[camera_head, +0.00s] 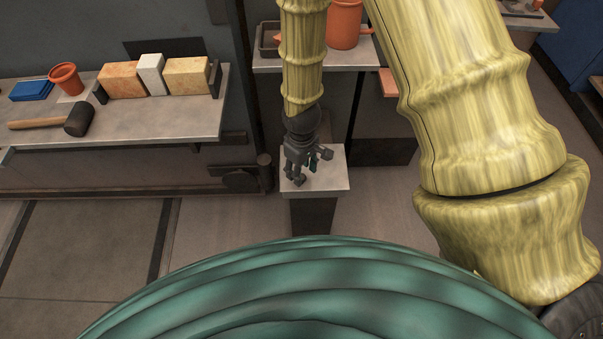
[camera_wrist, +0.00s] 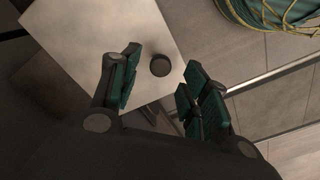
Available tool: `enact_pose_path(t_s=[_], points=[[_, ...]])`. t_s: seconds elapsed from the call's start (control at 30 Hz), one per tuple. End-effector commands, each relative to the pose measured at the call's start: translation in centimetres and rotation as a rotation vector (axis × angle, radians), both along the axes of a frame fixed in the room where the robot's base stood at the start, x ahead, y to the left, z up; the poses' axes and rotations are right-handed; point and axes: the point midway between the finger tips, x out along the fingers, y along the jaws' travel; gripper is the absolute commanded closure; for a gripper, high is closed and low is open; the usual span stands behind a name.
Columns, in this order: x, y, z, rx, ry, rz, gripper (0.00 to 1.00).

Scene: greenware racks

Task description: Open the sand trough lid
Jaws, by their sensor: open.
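A pale grey, square-cornered lid (camera_head: 331,177) tops a narrow dark box, the sand trough (camera_head: 313,216), in the middle of the head view. In the wrist view the lid (camera_wrist: 95,25) fills the upper left and carries a dark round knob (camera_wrist: 160,66) near one edge. My gripper (camera_head: 309,170) is over the lid, pointing down, and hides part of it. In the wrist view my gripper (camera_wrist: 163,75) is open, with its green-padded fingers to either side of the knob. I cannot tell how high the fingertips are above the lid. The lid looks flat and closed.
A shelf (camera_head: 150,125) at left holds a mallet (camera_head: 55,121), an orange pot (camera_head: 66,79), blue pieces (camera_head: 30,90) and several blocks (camera_head: 122,80). Behind my arm, another shelf (camera_head: 345,55) bears an orange vessel (camera_head: 344,25) and a dark tray (camera_head: 268,38). Floor right of the trough is clear.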

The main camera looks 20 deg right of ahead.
Motion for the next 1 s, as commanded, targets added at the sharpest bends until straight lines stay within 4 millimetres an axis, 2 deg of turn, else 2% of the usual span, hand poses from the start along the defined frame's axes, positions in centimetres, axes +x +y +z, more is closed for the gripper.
enact_pose_path(t_s=[0.23, 0.67, 0.9, 1.0], points=[[-0.1, 0.0, -2.1, -0.001, 0.002, 0.000, 0.54], [0.0, 0.0, -2.6, 0.000, 0.001, 0.000, 0.54], [0.0, 0.0, -2.6, 0.000, 0.001, 0.000, 0.98], [0.0, 0.0, -2.6, 0.000, 0.001, 0.000, 1.00]])
